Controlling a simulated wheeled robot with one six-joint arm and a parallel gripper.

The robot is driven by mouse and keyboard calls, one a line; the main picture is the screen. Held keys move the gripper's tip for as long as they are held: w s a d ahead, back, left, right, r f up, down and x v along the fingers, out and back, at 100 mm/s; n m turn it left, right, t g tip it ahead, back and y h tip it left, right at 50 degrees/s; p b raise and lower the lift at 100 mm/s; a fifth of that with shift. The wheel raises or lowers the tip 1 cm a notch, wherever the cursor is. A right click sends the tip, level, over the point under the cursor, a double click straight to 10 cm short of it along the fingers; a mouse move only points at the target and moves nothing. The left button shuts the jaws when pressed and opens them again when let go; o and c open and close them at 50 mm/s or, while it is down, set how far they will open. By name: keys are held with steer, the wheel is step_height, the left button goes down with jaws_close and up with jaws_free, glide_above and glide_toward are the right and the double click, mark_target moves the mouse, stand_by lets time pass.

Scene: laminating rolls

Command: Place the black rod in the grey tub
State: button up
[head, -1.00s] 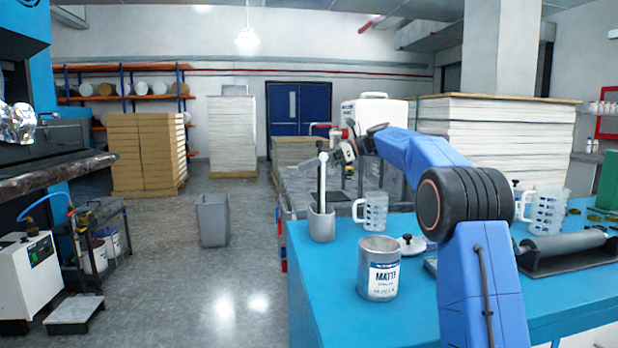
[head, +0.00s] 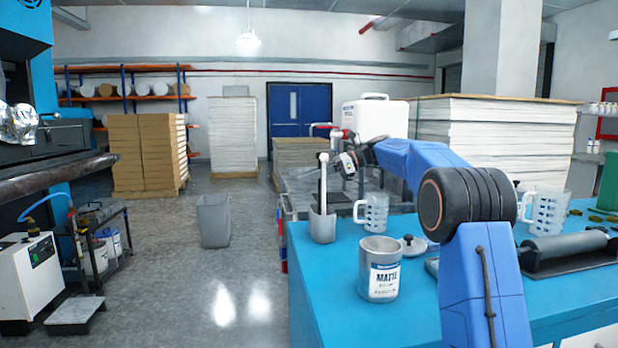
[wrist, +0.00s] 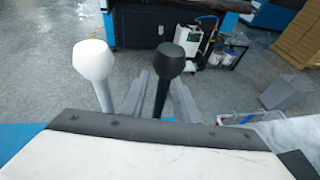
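The black rod (wrist: 160,93), with a faceted black knob, stands upright between the two grey fingers of my gripper (wrist: 160,88). Narrow gaps show on both sides, so the fingers look open around it. In the head view my gripper (head: 345,163) is just right of the white rod. The black rod is hidden there. Its lower end is not visible.
A roller (head: 568,246) lies at the right. A grey bin (head: 213,221) stands on the floor; the table's left edge is close.

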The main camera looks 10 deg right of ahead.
steer(key=v, duration=1.2)
steer(key=shift+r, duration=0.2)
steer(key=shift+s, duration=0.1)
